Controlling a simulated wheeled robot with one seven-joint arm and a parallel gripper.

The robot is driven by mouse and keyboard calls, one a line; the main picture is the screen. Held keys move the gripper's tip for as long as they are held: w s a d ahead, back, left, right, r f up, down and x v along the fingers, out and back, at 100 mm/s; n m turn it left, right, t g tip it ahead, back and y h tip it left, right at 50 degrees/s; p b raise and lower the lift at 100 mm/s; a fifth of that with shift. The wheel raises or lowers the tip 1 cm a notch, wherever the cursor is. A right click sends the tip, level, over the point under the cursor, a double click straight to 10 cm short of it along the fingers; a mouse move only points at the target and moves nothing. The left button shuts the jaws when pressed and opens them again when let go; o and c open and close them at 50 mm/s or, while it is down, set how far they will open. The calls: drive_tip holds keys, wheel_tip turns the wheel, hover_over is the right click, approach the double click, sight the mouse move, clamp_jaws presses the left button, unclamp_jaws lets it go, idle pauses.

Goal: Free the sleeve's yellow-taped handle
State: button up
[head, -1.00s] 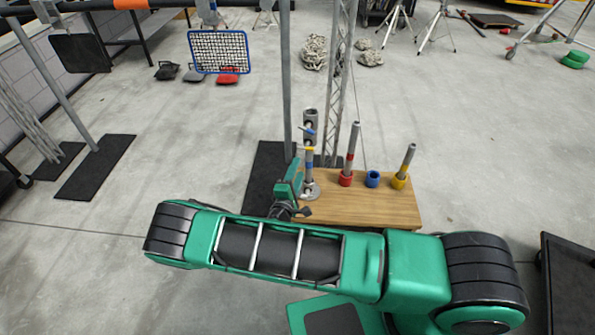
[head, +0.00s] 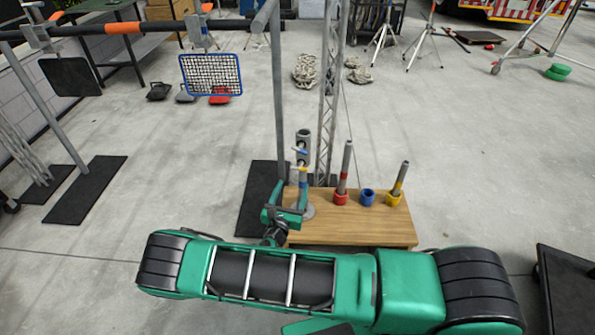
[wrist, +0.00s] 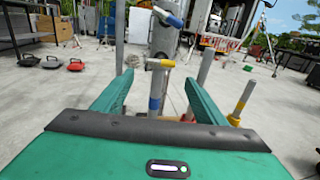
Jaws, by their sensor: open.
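The sleeve is a grey upright tube (head: 303,139) on a round base at the left end of the wooden board; it also shows in the wrist view (wrist: 163,42). Its short yellow-taped handle (wrist: 167,63) sticks out sideways above the fingers. A blue-taped handle (wrist: 169,18) is higher up, and a blue band (wrist: 154,103) is lower. My gripper (head: 284,214) is open at the post, fingers roughly level. In the wrist view my gripper (wrist: 158,80) has one finger on each side of the post, with gaps; contact is not visible.
The wooden board (head: 350,232) also bears a red cup (head: 340,198) and a yellow cup (head: 393,199) with grey tubes, and an empty blue cup (head: 367,196). A metal stand (head: 279,110) and a lattice truss (head: 328,100) rise close behind.

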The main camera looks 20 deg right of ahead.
sight(299, 169)
drive_tip(key=x, duration=1)
drive_tip(key=shift+w+d, duration=0.2)
drive_tip(key=shift+w, duration=0.15)
drive_tip(key=c, duration=1.1)
